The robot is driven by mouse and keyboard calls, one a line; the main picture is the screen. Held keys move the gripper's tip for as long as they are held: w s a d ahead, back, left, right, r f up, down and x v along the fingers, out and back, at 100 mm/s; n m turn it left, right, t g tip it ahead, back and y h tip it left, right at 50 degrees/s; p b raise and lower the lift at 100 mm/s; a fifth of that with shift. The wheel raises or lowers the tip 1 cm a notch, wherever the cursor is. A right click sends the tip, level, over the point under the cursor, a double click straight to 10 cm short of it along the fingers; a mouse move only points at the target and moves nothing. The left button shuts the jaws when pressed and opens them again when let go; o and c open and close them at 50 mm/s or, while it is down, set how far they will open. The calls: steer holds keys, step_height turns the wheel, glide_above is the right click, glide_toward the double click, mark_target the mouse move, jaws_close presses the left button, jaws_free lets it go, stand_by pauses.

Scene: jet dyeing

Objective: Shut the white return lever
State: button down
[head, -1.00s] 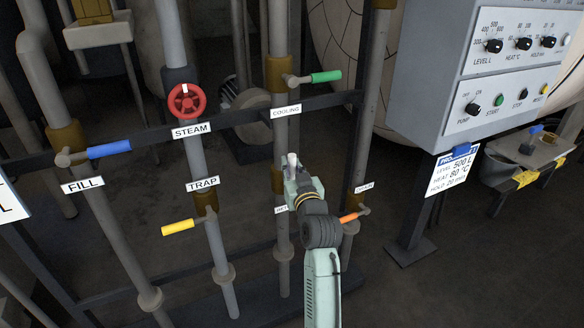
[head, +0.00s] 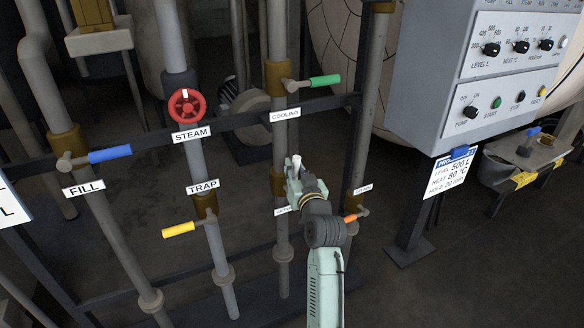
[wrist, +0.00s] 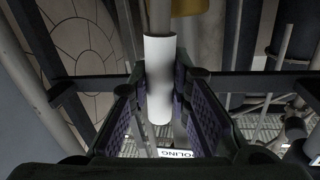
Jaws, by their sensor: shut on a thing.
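The white return lever (head: 296,163) shows as a short white handle sticking up from between my fingertips in the head view. It hangs near upright in the wrist view (wrist: 160,70), with a purple-padded finger on each side. My gripper (head: 297,177) is shut on the white handle, in front of the pipe below the COOLING label. My gripper and arm hide the lever's pivot and part of the label beneath.
Nearby are a green COOLING lever (head: 325,81), an orange lever (head: 352,217) close right of my arm, a yellow TRAP lever (head: 179,229), a blue FILL lever (head: 109,155) and a red STEAM wheel (head: 186,106). A control panel (head: 500,70) stands at right.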

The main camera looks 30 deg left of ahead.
steer(key=w+d+f+m+g+p, duration=0.3)
steer(key=w+f+m+p, duration=0.3)
steer(key=m, duration=0.8)
steer(key=shift+d+f+g+y, duration=0.35)
steer(key=shift+d+f, duration=0.45)
steer(key=shift+f, duration=0.6)
steer(key=c, duration=1.5)
jaws_free()
steer(key=shift+o, duration=0.2)
steer(key=v, duration=1.2)
